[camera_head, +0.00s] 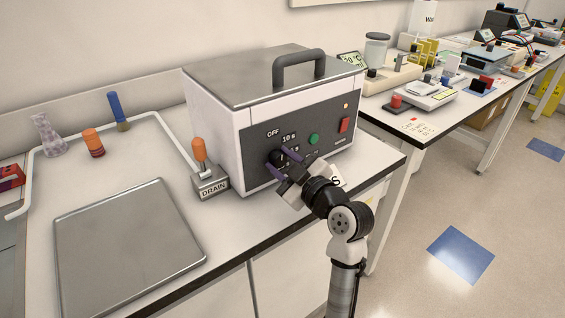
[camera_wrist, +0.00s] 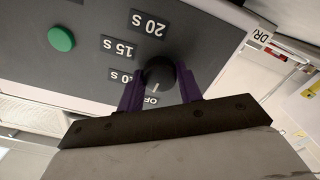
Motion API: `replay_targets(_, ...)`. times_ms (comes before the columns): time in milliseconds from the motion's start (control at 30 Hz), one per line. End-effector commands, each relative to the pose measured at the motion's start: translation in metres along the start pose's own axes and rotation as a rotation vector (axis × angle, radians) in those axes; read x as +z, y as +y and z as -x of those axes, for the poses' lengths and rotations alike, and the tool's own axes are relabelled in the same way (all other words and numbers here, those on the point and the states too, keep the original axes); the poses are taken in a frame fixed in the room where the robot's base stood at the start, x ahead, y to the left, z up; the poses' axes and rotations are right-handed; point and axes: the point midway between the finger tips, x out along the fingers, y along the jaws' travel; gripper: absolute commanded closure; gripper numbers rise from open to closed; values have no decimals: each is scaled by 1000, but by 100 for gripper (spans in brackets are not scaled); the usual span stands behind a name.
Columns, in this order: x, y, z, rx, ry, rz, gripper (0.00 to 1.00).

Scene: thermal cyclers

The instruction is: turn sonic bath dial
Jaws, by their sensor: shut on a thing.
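The sonic bath (camera_head: 216,130) is a white box with a metal lid, a black top handle and a dark front panel (camera_head: 259,158). Its black round dial (camera_head: 276,158) is at the panel's left, partly hidden by my gripper. In the wrist view, upside down, the dial (camera_wrist: 159,72) sits between the purple fingers, with labels 10 s, 15 s, 20 s and OFF around it. A white pointer mark on the dial lies near OFF. My gripper (camera_head: 276,164) is shut on the dial; it also shows in the wrist view (camera_wrist: 160,92).
A green button (camera_head: 313,139) and a red switch (camera_head: 344,125) are on the same panel. A DRAIN block (camera_head: 210,184) with an orange lever stands just left of the bath. A flat metal plate (camera_head: 75,270) lies at the front left. Floor is open at the right.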

Motion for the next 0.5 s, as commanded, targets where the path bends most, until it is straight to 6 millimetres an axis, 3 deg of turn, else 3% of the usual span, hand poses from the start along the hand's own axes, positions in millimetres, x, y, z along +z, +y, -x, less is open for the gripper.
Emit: replay_targets(500, 0, 0, 0, -2, -2, -463, 87)
